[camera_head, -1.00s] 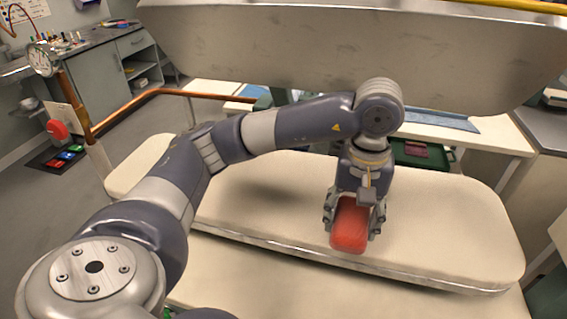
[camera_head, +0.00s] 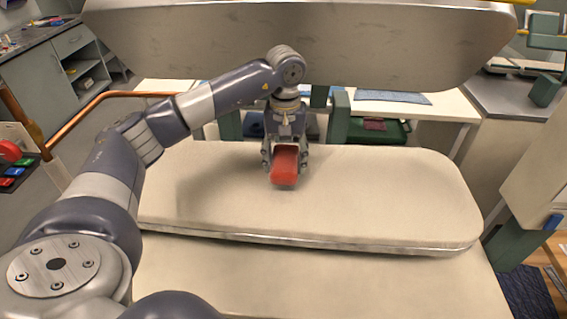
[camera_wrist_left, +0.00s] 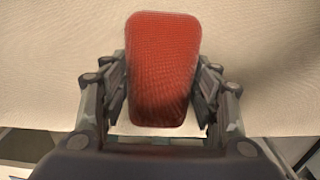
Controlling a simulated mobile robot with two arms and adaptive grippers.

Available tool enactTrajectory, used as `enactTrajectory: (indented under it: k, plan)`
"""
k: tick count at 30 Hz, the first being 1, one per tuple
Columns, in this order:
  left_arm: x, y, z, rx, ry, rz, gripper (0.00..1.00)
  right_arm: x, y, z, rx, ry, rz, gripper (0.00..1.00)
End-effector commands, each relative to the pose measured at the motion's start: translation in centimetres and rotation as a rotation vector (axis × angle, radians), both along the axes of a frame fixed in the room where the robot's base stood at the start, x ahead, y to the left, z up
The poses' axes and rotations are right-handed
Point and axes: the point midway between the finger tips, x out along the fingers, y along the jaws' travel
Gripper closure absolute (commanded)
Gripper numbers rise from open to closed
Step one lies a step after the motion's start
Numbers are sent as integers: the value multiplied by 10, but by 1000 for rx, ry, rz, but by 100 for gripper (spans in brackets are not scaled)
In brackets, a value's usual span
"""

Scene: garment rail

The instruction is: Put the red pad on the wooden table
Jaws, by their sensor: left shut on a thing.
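The red pad (camera_head: 285,167) is a rounded red block in the head view, over the cream padded board. My left gripper (camera_head: 285,160) is shut on it, with a finger on each side. In the left wrist view the red pad (camera_wrist_left: 162,68) sits between the fingers of the left gripper (camera_wrist_left: 163,95), above the cream cloth surface. I cannot tell how far the pad is above the board. My right gripper is not in view. I cannot make out for certain which surface is the wooden table.
The cream padded board (camera_head: 390,195) spans the middle. A large metal hood (camera_head: 300,45) hangs over its far side. Behind are a pale table (camera_head: 450,105) and a green tray (camera_head: 395,132). A copper-coloured rail (camera_head: 75,125) runs at the left, and a wooden floor patch shows at lower right.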

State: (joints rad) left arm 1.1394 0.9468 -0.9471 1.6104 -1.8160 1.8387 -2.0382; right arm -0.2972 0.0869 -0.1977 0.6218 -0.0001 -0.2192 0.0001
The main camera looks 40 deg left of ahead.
Motion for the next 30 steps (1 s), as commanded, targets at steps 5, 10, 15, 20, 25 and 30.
enactTrajectory:
  k: [5, 10, 15, 20, 25, 30]
  plan:
    - [3, 6, -5, 0, 2, -1, 71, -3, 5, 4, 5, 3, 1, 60]
    - [2, 6, -25, 0, 5, -1, 71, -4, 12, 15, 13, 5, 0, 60]
    - [3, 6, -37, 0, 0, -2, 71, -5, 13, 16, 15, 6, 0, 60]
    - [3, 6, -37, 0, 0, -2, 71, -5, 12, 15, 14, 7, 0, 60]
    - [3, 5, -40, 0, 0, -1, 35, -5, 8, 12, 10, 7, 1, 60]
    - [3, 5, -40, -1, 1, -1, 24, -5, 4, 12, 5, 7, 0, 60]
